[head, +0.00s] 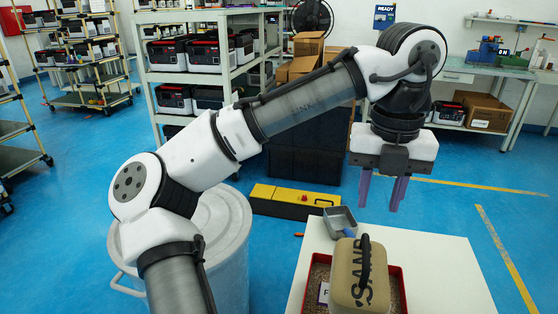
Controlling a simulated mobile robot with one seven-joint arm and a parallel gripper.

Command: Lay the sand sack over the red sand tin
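The sand sack (345,285) is a tan, rounded block with dark "SAND" lettering and a black strap handle on top. It sits over the red sand tin (398,272), a shallow red tray on the white table at the bottom of the head view. Brown grains and a white label show at the tin's left side. The sack covers the middle of the tin; the near parts of both are cut off by the picture edge. My gripper (383,190) hangs above and beyond the sack, its purple fingers pointing down, apart and empty. It touches neither object.
A small grey scoop (340,222) lies at the white table's (440,270) far left corner. The tabletop right of the tin is clear. A large grey bin (222,240) stands left, a yellow-black case (290,201) lies behind, and racks (232,75) with black-red units stand further back.

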